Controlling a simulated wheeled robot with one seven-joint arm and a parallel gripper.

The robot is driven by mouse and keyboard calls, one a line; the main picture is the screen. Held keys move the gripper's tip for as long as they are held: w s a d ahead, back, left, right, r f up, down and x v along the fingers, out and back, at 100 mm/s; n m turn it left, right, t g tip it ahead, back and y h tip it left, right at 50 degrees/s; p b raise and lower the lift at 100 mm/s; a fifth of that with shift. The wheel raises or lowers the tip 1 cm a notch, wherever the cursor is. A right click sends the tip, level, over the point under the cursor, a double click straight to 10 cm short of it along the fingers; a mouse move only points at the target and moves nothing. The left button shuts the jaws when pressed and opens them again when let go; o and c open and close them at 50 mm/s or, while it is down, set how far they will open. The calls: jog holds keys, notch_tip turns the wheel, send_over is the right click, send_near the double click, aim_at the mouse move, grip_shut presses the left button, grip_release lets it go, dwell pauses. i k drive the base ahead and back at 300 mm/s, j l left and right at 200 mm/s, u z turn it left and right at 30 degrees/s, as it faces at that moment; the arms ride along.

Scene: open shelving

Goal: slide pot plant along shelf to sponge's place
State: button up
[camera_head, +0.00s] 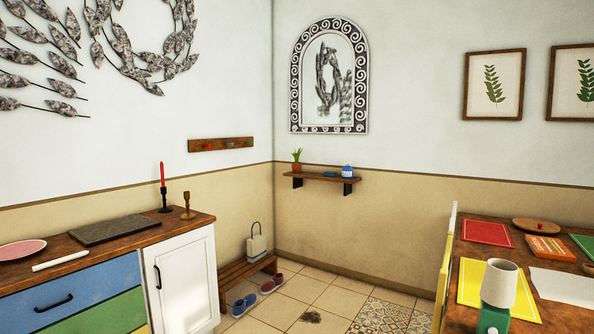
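A small pot plant (297,161) with green leaves in a terracotta-coloured pot stands upright at the left end of a narrow brown wall shelf (312,175). A low flat blue thing (329,174) lies near the middle of the shelf; it may be the sponge, but it is too small to tell. A blue and white jar-like thing (347,171) stands near the right end. My gripper is not in view.
A dresser (183,284) with a candle (163,175) stands at left. A low bench (246,272) with shoes (271,284) is below the shelf. A table (463,251) with a lamp (497,290) stands at right. Tiled floor between is mostly clear.

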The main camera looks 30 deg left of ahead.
aim_at(296, 166)
jog(key=i+j+u, duration=1.05)
jog(key=i+u, duration=0.2)
jog(key=i+j+u, duration=0.1)
jog(key=i+u, duration=0.15)
jog(key=i, duration=1.1)
jog(key=i+l+z, duration=0.1)
jog(key=i+z, duration=0.35)
jog(key=i+j+z, duration=0.2)
jog(key=i+z, duration=0.3)
jog(key=i, duration=0.15)
jog(key=i+l+u, duration=0.1)
jog(key=i, duration=0.3)
jog(key=i+l+u, duration=0.15)
jog(key=i, duration=0.3)
jog(key=i+l+u, duration=0.65)
jog(key=u, duration=0.15)
jog(key=i+l+u, duration=0.1)
jog(key=l+u, duration=0.15)
jog(key=l, duration=0.2)
jog(key=i+l+u, duration=0.1)
jog(key=l+u, duration=0.2)
jog(key=i+l+u, duration=0.1)
jog(key=l+u, duration=0.15)
jog(key=l, duration=0.2)
